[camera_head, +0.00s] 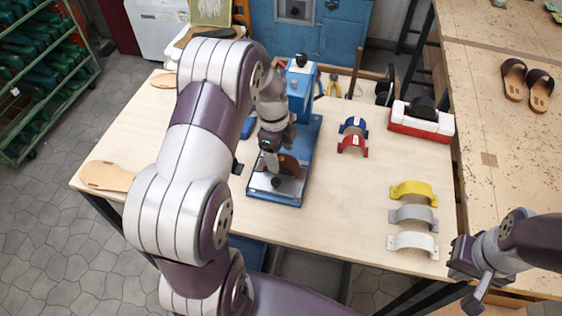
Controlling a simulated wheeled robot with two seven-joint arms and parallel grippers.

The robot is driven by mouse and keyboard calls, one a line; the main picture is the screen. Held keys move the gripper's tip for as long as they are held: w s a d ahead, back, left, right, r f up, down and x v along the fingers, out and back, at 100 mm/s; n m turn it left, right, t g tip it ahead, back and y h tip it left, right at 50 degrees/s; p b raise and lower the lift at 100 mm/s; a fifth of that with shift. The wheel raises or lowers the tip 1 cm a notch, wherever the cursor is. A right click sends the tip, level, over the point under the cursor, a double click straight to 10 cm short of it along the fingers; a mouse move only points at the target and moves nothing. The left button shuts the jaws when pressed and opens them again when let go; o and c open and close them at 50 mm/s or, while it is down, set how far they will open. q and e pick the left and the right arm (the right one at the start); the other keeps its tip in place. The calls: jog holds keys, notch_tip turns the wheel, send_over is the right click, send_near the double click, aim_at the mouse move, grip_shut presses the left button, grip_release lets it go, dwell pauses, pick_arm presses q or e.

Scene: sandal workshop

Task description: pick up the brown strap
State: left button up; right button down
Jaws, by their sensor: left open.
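The brown strap (291,167) appears as a small curved brown piece on the blue press (314,150) near the middle of the table. My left gripper (272,160) is open and comes down over the press, right beside the brown piece. The gripper and arm partly cover it, and I cannot tell whether the fingers touch it. My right gripper (470,286) hangs at the lower right, beyond the table's front right corner and far from the brown piece. Whether its fingers are open cannot be made out.
Blue (353,125) and red (352,144) straps stand right of the press. Yellow (414,188), grey (413,213) and white (412,241) straps line the right side. A red and white holder (421,122) is behind them. A tan sole (107,176) lies left. The front middle is clear.

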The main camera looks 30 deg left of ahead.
pick_arm(q)
jog(key=shift+d, duration=0.1)
jog(key=c, duration=1.4)
